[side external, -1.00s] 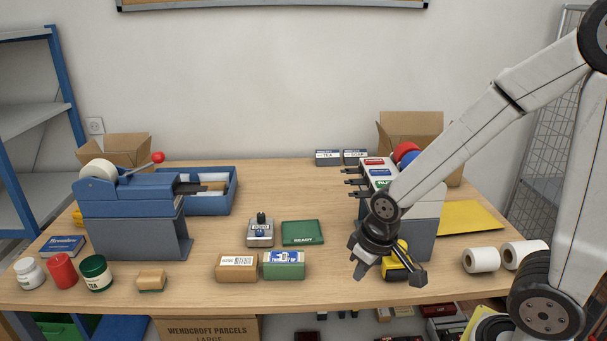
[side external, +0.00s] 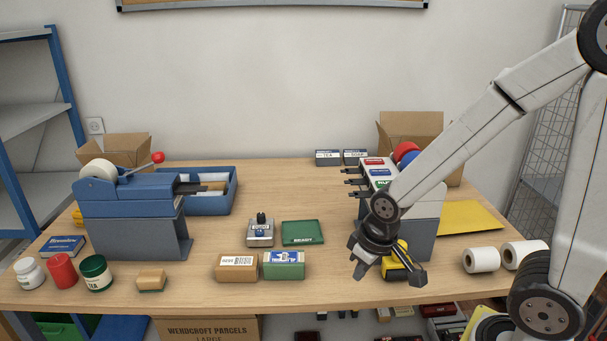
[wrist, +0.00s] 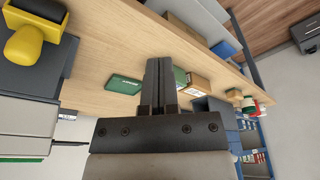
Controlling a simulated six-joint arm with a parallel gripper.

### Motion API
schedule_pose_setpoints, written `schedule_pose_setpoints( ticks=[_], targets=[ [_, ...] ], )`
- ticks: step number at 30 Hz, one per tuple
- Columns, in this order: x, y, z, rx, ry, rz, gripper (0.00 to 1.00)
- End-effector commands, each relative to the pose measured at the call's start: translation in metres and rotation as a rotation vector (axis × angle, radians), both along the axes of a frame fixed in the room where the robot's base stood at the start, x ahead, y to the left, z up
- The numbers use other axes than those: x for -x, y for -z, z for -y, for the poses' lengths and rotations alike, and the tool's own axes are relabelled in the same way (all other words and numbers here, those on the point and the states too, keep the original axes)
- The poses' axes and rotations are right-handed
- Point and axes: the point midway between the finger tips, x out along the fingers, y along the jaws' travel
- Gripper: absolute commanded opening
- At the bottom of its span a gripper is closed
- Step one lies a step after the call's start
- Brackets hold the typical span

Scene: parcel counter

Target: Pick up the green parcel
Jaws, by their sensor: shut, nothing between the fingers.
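The green parcel (side external: 284,271) lies near the front middle of the counter, with a blue and white label on top. It stands close beside a brown parcel (side external: 236,268). My gripper (side external: 358,270) is to its right, apart from it, in front of the grey rack. In the wrist view my gripper's fingers (wrist: 160,84) are together and empty. They hide part of the green parcel (wrist: 180,76) there.
A flat green box (side external: 302,233) and a stamp (side external: 260,232) lie behind the parcels. A yellow and black tool (side external: 398,264) is beside my gripper. White rolls (side external: 481,260) lie at the right. The counter between my gripper and the green parcel is clear.

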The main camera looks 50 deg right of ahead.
Motion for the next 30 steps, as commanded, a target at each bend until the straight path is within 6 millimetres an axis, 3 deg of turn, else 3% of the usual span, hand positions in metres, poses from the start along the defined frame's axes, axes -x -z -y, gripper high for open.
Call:
schedule_pose_setpoints(
  ticks=[9, 18, 19, 30],
  targets=[
    [0.0, 0.0, 0.0, 0.0, 0.0, 0.0, 0.0],
    [0.0, 0.0, 0.0, 0.0, 0.0, 0.0, 0.95],
    [0.0, 0.0, 0.0, 0.0, 0.0, 0.0, 1.0],
    [-0.0041, 0.0, 0.0001, -0.014, 0.042, -0.001, 1.0]
  ],
)
